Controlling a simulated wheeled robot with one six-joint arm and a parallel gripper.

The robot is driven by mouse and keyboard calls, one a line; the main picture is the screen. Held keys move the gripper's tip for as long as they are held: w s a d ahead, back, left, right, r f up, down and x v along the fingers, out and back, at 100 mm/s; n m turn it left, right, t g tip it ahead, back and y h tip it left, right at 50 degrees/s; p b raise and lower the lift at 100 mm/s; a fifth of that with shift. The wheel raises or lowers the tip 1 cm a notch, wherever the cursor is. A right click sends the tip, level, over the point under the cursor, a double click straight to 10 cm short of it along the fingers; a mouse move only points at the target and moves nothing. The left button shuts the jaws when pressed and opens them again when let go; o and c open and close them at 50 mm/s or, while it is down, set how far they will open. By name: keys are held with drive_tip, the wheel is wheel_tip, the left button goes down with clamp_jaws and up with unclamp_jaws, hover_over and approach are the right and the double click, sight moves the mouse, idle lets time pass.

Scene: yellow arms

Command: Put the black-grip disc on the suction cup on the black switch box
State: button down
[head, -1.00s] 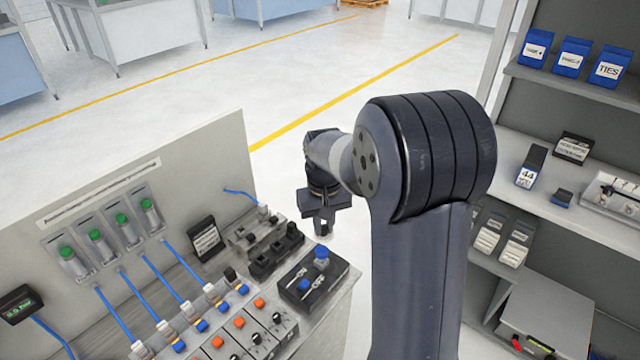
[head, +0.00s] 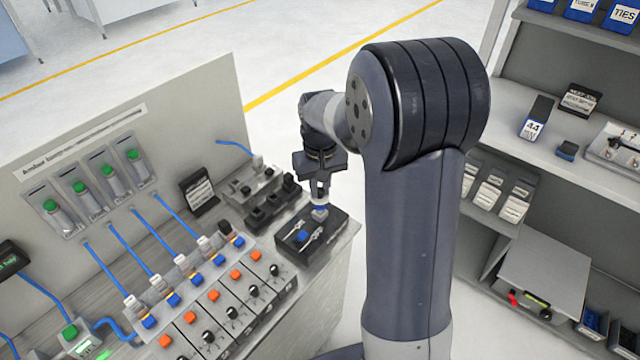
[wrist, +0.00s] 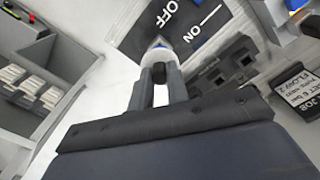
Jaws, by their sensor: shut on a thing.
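The black switch box (head: 332,238) stands at the right end of the bench in the head view. Its OFF and ON lettering shows in the wrist view, on the box top (wrist: 193,14). My gripper (head: 320,194) points down over the box's back right part. In the wrist view its two fingers are shut on the black grip (wrist: 159,73) of the disc.
Dark block fixtures (head: 272,207) stand close behind and left of the box. A small black sign (head: 197,190) stands by the back panel. Switch modules (head: 228,308) with orange and black knobs fill the front left. A shelf (head: 520,145) stands to the right.

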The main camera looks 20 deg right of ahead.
sight(320, 189)
drive_tip(key=shift+f+b, duration=0.4)
drive_tip(key=shift+f, duration=0.25)
idle(0.3)
drive_tip(key=c, duration=1.3)
unclamp_jaws()
wheel_tip(320, 189, up, 11)
drive_tip(key=shift+b, duration=0.35)
